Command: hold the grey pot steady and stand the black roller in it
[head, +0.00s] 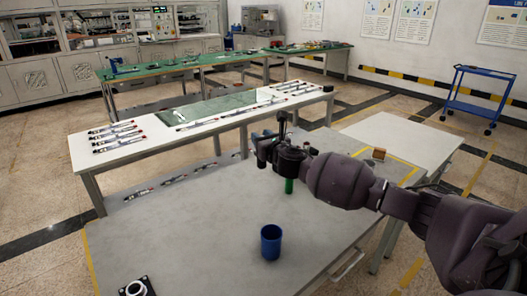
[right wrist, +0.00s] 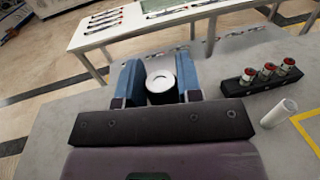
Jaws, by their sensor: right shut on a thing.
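My right gripper (head: 280,135) is above the grey table, and its blue fingers (right wrist: 161,84) are shut on a black roller (right wrist: 160,98) with a pale round end. In the head view a dark upright piece shows at the gripper. A green cylinder (head: 289,186) shows just below the gripper; I cannot tell whether it belongs to the held thing. No grey pot shows; a blue open pot (head: 270,242) stands upright on the table, nearer the camera than the gripper and apart from it. My left gripper is not in view.
A black fitting with a white ring (head: 136,288) is at the table's front left. A small brown block (head: 378,154) is at the right. The wrist view shows a black rack (right wrist: 262,78) with red-topped pieces and a white cylinder (right wrist: 279,112). The table around the pot is clear.

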